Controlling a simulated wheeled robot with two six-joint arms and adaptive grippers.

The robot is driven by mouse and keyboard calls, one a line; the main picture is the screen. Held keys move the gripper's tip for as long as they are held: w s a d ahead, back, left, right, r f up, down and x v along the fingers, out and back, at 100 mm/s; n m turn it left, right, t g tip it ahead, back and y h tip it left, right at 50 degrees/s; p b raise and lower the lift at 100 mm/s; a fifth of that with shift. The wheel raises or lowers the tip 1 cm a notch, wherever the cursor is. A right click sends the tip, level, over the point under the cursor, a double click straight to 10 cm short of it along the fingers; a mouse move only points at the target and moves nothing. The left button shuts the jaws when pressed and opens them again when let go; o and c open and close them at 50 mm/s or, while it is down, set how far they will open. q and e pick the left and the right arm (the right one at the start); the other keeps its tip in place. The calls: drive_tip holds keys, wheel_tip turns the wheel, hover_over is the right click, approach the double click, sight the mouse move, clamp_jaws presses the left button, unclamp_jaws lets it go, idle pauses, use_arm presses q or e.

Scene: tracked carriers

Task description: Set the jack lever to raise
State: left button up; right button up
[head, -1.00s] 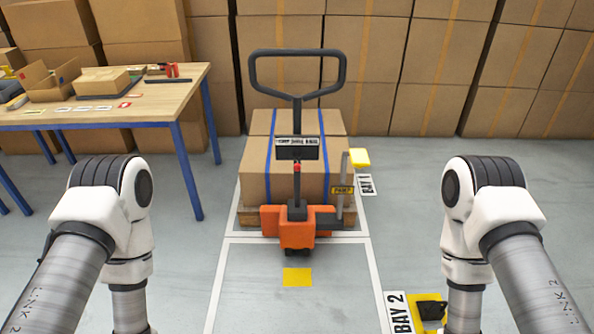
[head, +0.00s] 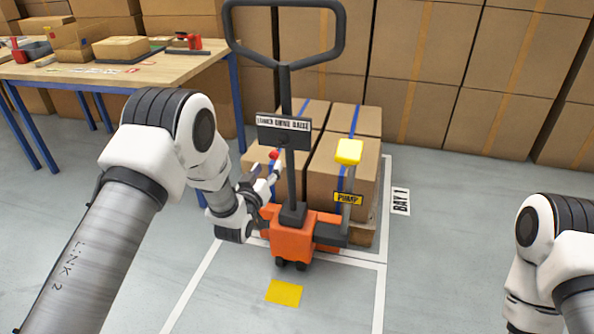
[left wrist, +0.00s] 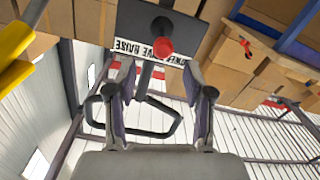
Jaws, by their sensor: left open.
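The orange pallet jack (head: 292,240) stands upright ahead of me, with a dark shaft and a black loop handle (head: 338,45). A dark plate (head: 284,132) on the shaft bears a white label that includes DRIVE and RAISE. The jack lever's red knob (head: 273,155) shows just left of the shaft, below the plate. My left gripper (head: 268,174) is open close below the knob. In the left wrist view, the red knob (left wrist: 163,46) lies ahead of the open left gripper (left wrist: 152,76), nearly centred between its fingers; contact is not visible. My right gripper is out of view.
A yellow-topped pump lever (head: 349,152) stands right of the shaft. Boxes (head: 325,175) on a pallet stand behind the jack. A wooden table (head: 150,72) is at the left. Clear floor (head: 440,225) lies to the right, with a yellow floor mark (head: 285,292) in front.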

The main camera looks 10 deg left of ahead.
sight(272, 157)
use_arm(q)
drive_tip(key=shift+w+a+b, duration=0.3)
drive_tip(key=shift+a+b, duration=0.1)
drive_tip(key=shift+b, duration=0.05)
drive_tip(key=w, duration=0.4)
drive_tip(key=w+b, duration=0.1)
drive_tip(key=w, duration=0.2)
drive_tip(key=shift+w+d, duration=0.1)
drive_tip(key=shift+d, duration=0.15)
clamp_jaws()
